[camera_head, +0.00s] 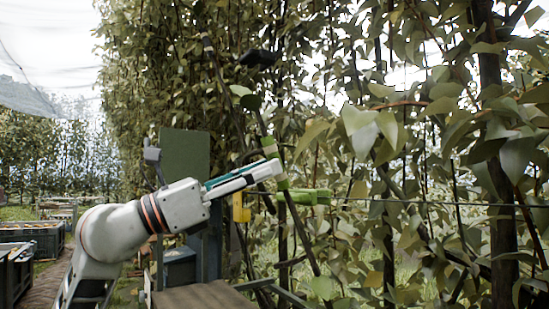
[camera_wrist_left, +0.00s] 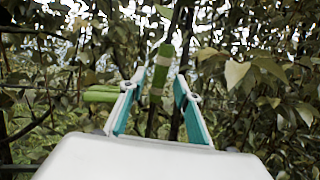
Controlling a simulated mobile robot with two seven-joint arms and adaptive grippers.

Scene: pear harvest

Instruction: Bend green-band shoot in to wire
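The shoot (camera_head: 302,237) is a thin dark stem leaning up to the left in the head view, with a green band (camera_head: 283,184) around it. The band also shows in the wrist view (camera_wrist_left: 162,68). My left gripper (camera_head: 272,166) is at the band, and in the wrist view its open fingers (camera_wrist_left: 160,88) stand either side of the banded stem with gaps showing. Whether either finger touches it I cannot tell. A thin wire (camera_head: 430,202) runs to the right. A light-green clip-like piece (camera_head: 311,197) lies along its line, close beside the shoot. My right gripper is not in view.
Dense leaves and dark stems (camera_head: 490,130) fill the right and back. A yellow piece (camera_head: 241,208) hangs below my left gripper. A green panel (camera_head: 184,155) stands behind my arm. Dark crates (camera_head: 30,232) stand at the far left by a path.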

